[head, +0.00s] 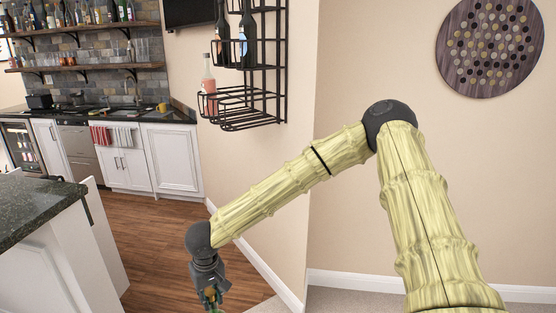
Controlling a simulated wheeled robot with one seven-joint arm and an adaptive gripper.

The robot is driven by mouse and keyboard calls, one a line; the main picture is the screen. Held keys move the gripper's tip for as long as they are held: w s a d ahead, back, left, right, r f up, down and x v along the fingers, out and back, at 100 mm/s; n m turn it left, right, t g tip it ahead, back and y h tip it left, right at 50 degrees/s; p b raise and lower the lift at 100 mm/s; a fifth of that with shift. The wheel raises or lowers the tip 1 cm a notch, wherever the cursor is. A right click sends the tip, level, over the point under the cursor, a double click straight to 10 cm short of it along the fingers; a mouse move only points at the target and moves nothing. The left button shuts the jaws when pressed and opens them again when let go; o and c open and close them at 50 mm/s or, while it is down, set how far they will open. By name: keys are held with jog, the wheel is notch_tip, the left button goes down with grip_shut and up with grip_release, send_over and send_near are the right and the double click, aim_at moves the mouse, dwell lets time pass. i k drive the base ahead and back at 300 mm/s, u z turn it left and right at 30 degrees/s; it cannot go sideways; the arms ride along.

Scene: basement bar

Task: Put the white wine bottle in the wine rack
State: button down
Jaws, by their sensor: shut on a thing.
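My gripper (211,293) hangs low, left of centre, at the bottom edge of the head view. It is shut on a golden-brown piece (211,296), which looks like the neck of the white wine bottle. The rest of that bottle is hidden or below the picture. The wine rack (255,118) is black wire on the wall, above and a little right of my gripper. It holds two dark bottles, one on the left (222,38) and one on the right (248,38), in the upper tier. A pink bottle (208,78) stands at the left of the lower basket.
A dark stone counter (40,205) stands at the left. White cabinets (172,160) line the back, with bottle shelves (85,65) above. A wall corner runs right of the rack. A round wall decoration (490,45) hangs at upper right. The wood floor (155,230) is clear.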

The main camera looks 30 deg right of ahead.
aim_at(233, 126)
jog(key=u, duration=0.05)
jog(key=k, duration=0.15)
jog(key=z, duration=0.85)
jog(key=i, duration=1.65)
jog(key=u, duration=0.5)
